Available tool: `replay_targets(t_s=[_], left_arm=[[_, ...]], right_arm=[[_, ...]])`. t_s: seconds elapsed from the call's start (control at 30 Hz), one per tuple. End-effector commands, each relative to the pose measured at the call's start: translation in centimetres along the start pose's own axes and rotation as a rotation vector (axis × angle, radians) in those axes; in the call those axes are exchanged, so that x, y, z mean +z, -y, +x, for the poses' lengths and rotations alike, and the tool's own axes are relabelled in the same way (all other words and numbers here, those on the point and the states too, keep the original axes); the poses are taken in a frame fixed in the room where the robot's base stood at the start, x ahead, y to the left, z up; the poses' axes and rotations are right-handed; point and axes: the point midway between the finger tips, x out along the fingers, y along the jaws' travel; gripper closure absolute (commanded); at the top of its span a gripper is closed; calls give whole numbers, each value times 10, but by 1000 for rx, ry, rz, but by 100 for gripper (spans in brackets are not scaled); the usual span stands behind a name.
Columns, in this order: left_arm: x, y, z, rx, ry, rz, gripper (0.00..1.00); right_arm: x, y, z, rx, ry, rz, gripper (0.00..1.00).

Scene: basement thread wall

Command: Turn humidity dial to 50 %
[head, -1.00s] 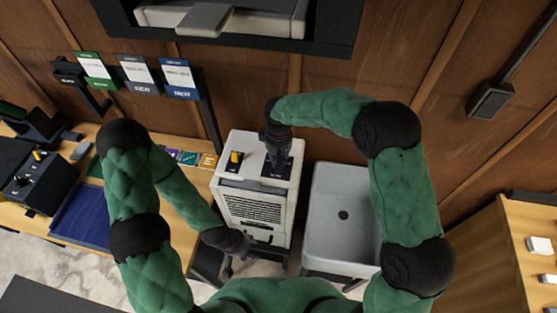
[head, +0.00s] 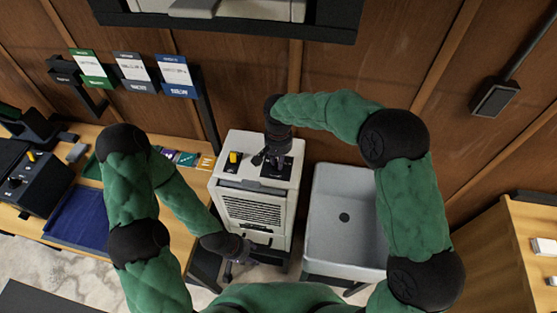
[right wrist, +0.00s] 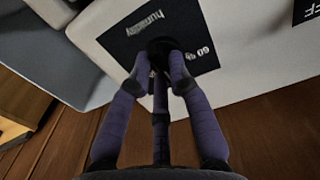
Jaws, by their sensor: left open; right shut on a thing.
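The humidity dial (right wrist: 160,47) is a dark knob on a black plate (right wrist: 122,42) marked "humidity", on top of the white dehumidifier-like unit (head: 228,183). A "60" shows beside the dial in the right wrist view; another mark next to it is partly covered, and I cannot read the dial's setting. My right gripper (right wrist: 161,62) comes down from above and is shut on the dial, one finger at each side. It also shows in the head view (head: 276,163), hiding most of the dial. My left gripper (head: 229,272) is open and empty, low in front of the unit.
A yellow switch (head: 234,157) is on the unit's top, left of the dial plate. A grey sink (head: 343,216) stands close on the right. The wooden wall is behind.

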Motion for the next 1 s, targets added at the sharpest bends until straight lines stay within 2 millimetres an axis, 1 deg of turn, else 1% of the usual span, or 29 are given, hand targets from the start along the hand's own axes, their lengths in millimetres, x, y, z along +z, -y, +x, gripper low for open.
replay_targets(t_s=[0.2, 0.57, 0.6, 0.67, 0.7, 1.0], left_arm=[[0, 0, 1, 0, 0, 0, 48], [0, 0, 1, 0, 0, 0, 48], [0, 0, 1, 0, 0, 0, 48], [0, 0, 1, 0, 0, 0, 48], [0, 0, 1, 0, 0, 0, 48], [0, 0, 1, 0, 0, 0, 48]], right_arm=[[0, 0, 0, 0, 0, 30, 100], [0, 0, 0, 0, 0, 33, 100], [0, 0, 0, 0, 0, 33, 75], [0, 0, 0, 0, 0, 32, 58], [0, 0, 0, 0, 0, 32, 56], [0, 0, -1, 0, 0, 32, 56]])
